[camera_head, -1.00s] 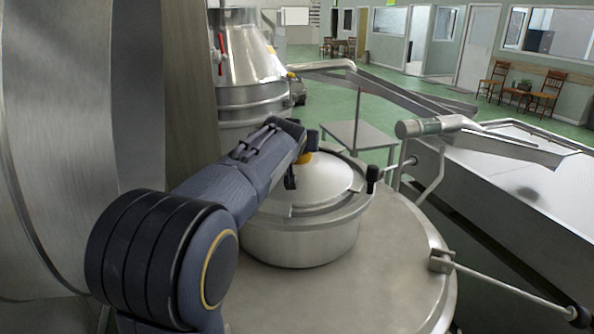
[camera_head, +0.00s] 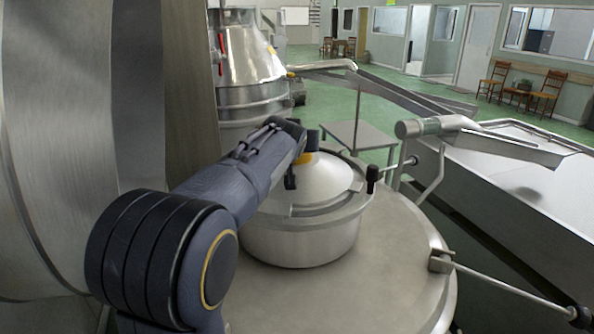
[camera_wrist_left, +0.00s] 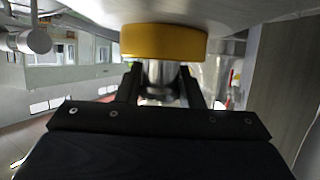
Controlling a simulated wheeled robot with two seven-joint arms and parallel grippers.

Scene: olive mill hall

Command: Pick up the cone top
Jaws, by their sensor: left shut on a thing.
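The cone top (camera_head: 330,177) is a silvery metal cone with a yellow collar (camera_head: 304,158) at its tip. It is over the round steel pot (camera_head: 300,243); I cannot tell whether it touches the pot's rim. My left gripper (camera_head: 302,160) reaches in from the left and is shut at the tip, partly hiding it. In the left wrist view, the yellow collar (camera_wrist_left: 164,42) lies against the metal surface, and a silver knob (camera_wrist_left: 160,78) is between the fingers. My right gripper is not in view.
The pot stands on a wide round steel top (camera_head: 395,270). A black-tipped handle (camera_head: 372,174) rises at the pot's right. A large metal trough (camera_head: 510,190) lies at right, and a conical steel vessel (camera_head: 250,60) stands behind. Green floor is open farther back.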

